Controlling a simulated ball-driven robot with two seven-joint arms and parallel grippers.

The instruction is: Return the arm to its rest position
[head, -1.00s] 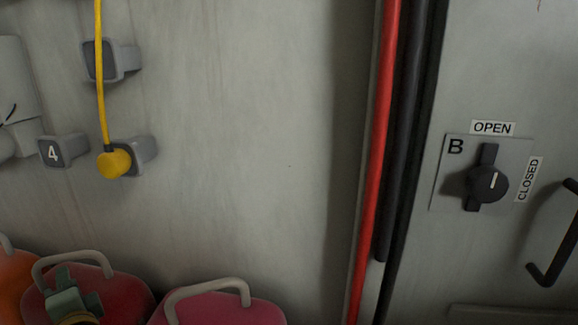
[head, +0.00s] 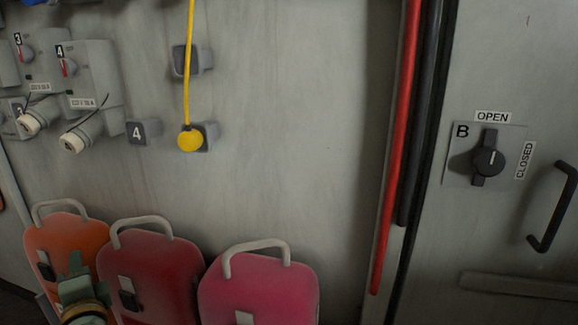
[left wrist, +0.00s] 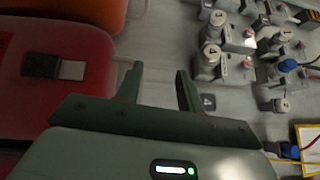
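My left gripper (head: 82,280) shows at the lower left of the head view, in front of the orange and dark red cases. In the left wrist view, its two green fingers (left wrist: 158,76) stand well apart with nothing between them. The rest of my left arm is mostly out of the head view. My right gripper is in neither view.
An orange case (head: 62,240), a dark red case (head: 165,265) and a pink case (head: 262,285) stand along the wall. Sockets and plugs (head: 90,90) are at left; a yellow-capped cord (head: 190,140) hangs nearby. Red pipe (head: 395,160) and switch B (head: 488,160) are right.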

